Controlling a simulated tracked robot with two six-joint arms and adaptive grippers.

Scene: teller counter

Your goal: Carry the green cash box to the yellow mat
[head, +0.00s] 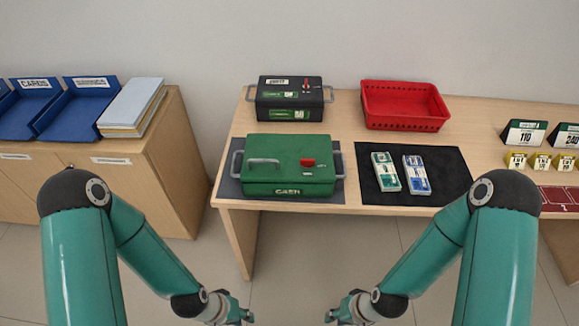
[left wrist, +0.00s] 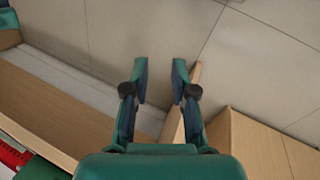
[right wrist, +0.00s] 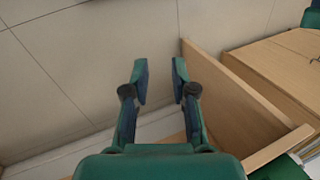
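The green cash box (head: 288,165), with a grey lid handle, a red latch and a grey handle at each end, sits closed on a dark grey mat (head: 338,190) at the table's left front. No yellow mat can be made out in these views. My left gripper (head: 243,318) is low in front of the table, below and apart from the box; its fingers are spread and empty in the left wrist view (left wrist: 159,72). My right gripper (head: 333,317) is also low in front of the table, with spread, empty fingers in the right wrist view (right wrist: 159,72).
A black box (head: 290,100) with end handles stands behind the green one, beside a red tray (head: 404,106). Banknote bundles (head: 401,172) lie on a black mat (head: 440,165). Number signs (head: 541,134) stand at the right. A cabinet (head: 165,165) with blue trays is left, across a gap.

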